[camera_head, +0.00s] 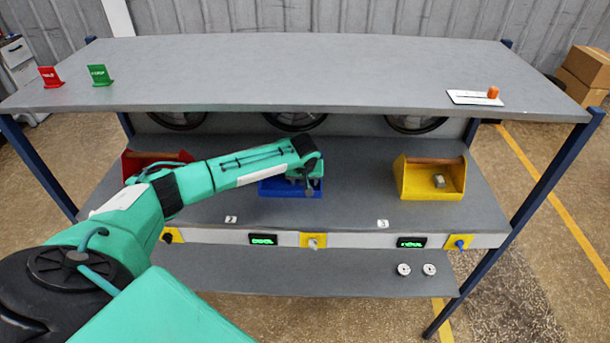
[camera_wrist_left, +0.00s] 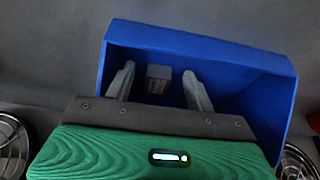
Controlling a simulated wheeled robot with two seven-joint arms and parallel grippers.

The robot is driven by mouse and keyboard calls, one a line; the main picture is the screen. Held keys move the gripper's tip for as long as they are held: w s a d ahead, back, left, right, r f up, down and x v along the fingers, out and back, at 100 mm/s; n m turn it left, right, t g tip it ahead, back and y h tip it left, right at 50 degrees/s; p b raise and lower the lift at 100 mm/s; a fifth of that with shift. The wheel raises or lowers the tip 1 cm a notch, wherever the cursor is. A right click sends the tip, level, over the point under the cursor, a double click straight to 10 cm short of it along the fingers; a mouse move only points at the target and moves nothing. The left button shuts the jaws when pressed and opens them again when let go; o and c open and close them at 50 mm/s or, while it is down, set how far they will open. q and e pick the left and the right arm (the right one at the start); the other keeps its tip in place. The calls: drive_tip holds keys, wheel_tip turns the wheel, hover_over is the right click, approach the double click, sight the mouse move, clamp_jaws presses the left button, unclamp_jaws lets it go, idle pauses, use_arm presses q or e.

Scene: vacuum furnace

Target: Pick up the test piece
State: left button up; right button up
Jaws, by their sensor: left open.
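A small grey block (camera_wrist_left: 158,78), which looks like a test piece, sits inside the blue bin (camera_wrist_left: 215,53) on the middle shelf. My left gripper (camera_wrist_left: 159,71) is open, with its fingers reaching into the bin, one on each side of the block. I cannot tell from the wrist view whether the fingers touch it. In the head view my left gripper (camera_head: 301,184) hides much of the blue bin (camera_head: 272,188) and the block in it. Another small grey piece (camera_head: 438,181) lies in the yellow bin (camera_head: 409,184). My right gripper is not in view.
The grey upper shelf (camera_head: 290,75) overhangs the bins. A red bin (camera_head: 133,165) stands left, partly behind my left arm. Small displays and switches line the middle shelf's front edge. A white plate with an orange knob (camera_head: 493,92) lies on the upper shelf.

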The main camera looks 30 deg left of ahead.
use_arm(q)
drive_tip(key=shift+w+f, duration=0.1)
drive_tip(key=shift+f, duration=0.1)
drive_tip(key=c, duration=1)
clamp_jaws()
drive_tip(key=shift+r, duration=0.2)
